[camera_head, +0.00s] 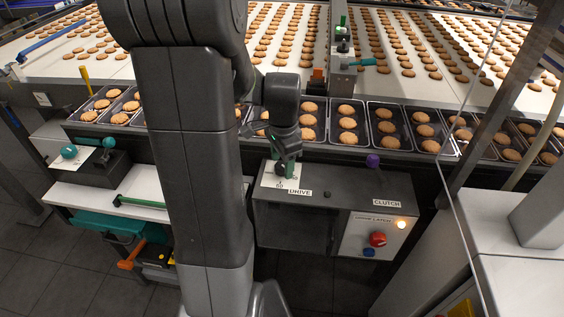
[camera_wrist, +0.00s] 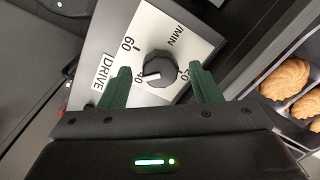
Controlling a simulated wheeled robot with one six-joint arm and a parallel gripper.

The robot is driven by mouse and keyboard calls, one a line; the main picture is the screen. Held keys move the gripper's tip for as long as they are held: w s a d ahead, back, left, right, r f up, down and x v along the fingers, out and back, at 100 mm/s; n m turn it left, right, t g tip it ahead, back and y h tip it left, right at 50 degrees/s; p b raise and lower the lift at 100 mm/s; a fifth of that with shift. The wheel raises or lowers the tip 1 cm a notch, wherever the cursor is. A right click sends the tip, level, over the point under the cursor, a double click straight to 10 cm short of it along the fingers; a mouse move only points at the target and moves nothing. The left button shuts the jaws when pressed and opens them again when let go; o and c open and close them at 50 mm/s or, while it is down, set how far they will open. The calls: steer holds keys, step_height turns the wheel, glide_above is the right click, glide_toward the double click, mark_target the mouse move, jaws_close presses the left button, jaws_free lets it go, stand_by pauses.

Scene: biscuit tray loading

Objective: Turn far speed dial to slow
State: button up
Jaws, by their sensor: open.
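A round dark speed dial (camera_wrist: 161,66) with a white pointer mark sits on a white scale plate (camera_wrist: 176,38) marked 60 and /MIN, beside a DRIVE label (camera_wrist: 104,70). Its pointer aims to the lower left in the wrist view, towards a partly hidden number. My gripper (camera_wrist: 160,70) is open, with one green finger on each side of the dial; I cannot tell whether they touch it. In the head view my gripper (camera_head: 285,168) is over the scale plate (camera_head: 270,180) on the dark control box (camera_head: 300,222), and hides most of the dial.
The same box carries a purple clutch knob (camera_head: 373,160), a red button (camera_head: 378,239) and a lit lamp (camera_head: 401,224). Trays of biscuits (camera_head: 348,133) line up just behind it. A teal knob (camera_head: 68,151) on another box stands at left.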

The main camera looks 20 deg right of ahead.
steer(key=shift+f, duration=0.25)
steer(key=c, duration=1)
